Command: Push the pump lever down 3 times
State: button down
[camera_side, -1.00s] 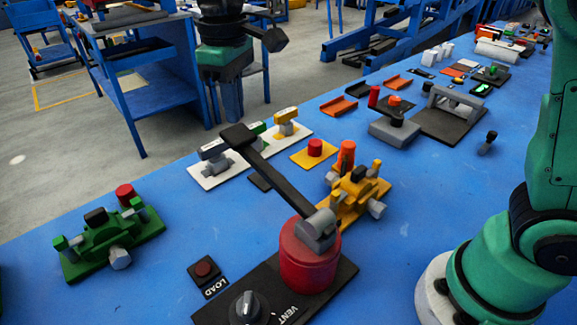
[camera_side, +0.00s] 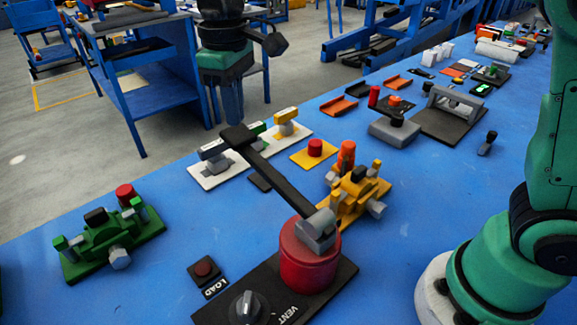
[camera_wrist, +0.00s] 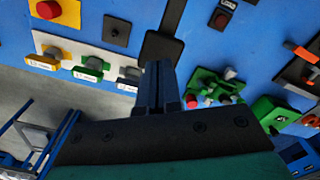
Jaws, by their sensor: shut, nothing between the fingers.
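The pump has a red cylinder (camera_side: 309,262) on a black base plate marked VENT. Its long black lever (camera_side: 278,182) slopes up from the grey pivot to a wide end pad (camera_side: 238,136). My gripper (camera_side: 233,121) points down at the far end of the lever, with its fingertips just over the pad in the side view. I cannot tell whether they touch it. In the wrist view the gripper (camera_wrist: 158,66) has its blue fingers together and empty, and the lever's black pad (camera_wrist: 161,48) shows just beyond the tips.
A black knob (camera_side: 248,307) sits on the pump's base. A red LOAD button (camera_side: 204,268) and a green clamp fixture (camera_side: 108,240) are to its left. A yellow fixture (camera_side: 357,192) stands close behind the cylinder. White-plated switches (camera_side: 215,165) lie near the lever's end.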

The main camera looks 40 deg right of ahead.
aim_at(237, 132)
jog(key=shift+f, duration=3.55)
jog(key=shift+r, duration=3.8)
jog(key=shift+f, duration=0.15)
